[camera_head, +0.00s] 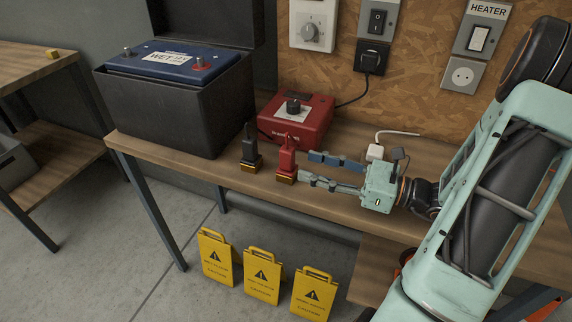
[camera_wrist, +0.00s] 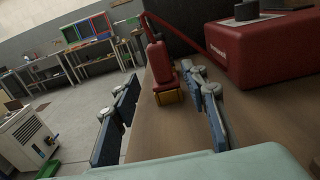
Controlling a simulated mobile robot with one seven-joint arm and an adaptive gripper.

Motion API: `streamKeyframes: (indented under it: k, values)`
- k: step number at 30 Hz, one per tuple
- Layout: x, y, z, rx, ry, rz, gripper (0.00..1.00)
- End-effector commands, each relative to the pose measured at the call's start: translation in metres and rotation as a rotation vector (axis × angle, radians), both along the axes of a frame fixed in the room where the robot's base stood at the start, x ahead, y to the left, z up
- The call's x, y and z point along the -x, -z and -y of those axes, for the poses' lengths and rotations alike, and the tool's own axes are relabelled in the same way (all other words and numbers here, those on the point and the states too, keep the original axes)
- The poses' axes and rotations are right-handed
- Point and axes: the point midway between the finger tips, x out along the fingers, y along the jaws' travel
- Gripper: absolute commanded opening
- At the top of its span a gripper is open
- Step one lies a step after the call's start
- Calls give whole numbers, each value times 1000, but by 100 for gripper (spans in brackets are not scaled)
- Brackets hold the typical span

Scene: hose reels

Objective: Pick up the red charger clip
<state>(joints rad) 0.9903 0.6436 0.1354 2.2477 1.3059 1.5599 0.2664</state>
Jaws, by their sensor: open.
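The red charger clip (camera_head: 287,160) stands upright on the wooden bench, its brass-coloured jaw end down. It also shows in the wrist view (camera_wrist: 160,64). The black charger clip (camera_head: 249,149) stands upright to its left. My gripper (camera_head: 307,167) is open and empty, reaching in from the right with its fingertips just short of the red clip. In the wrist view my gripper (camera_wrist: 160,82) has one finger on each side of the line to the red clip, which appears closer to the right finger. I cannot tell whether that finger touches it.
A red charger box (camera_head: 297,117) sits close behind the clips. A black case with a blue battery (camera_head: 160,63) stands to the left. A white plug (camera_head: 375,152) lies behind my gripper. Yellow caution signs (camera_head: 262,283) stand on the floor below. The bench's front edge is close.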

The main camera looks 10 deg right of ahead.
Motion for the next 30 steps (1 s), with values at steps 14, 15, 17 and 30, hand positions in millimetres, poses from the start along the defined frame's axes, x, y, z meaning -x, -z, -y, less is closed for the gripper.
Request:
streamKeyframes:
  k: [14, 15, 17, 30]
  values:
    - [-33, -9, -44, -1, -3, -1, 41]
    - [-36, -9, -48, 0, -3, -1, 41]
    - [-39, -9, -53, 1, -2, -2, 41]
    - [-42, -10, -56, 2, 0, -1, 24]
